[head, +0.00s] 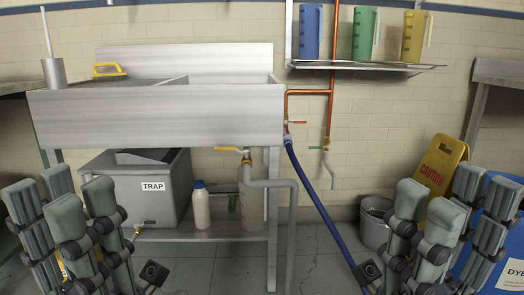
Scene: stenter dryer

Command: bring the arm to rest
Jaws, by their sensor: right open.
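My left gripper (60,208) is at the lower left, fingers pointing up and spread apart, with nothing between them. It appears in front of the left end of the sink stand and the grey trap box (130,190). My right gripper (453,208) is at the lower right in a mirrored pose, also open and empty. It appears in front of the yellow caution sign (441,158) and the blue drum (505,215), hiding parts of both. Neither gripper visibly holds anything. The lower parts of both arms are cut off by the frame.
A steel sink (150,115) with a lower shelf (205,233) stands between the grippers. A white bottle (201,208) is on that shelf. A blue hose (310,178) runs down to the floor. A grey bucket (373,228) stands by the wall. Jugs line a wall shelf (350,66).

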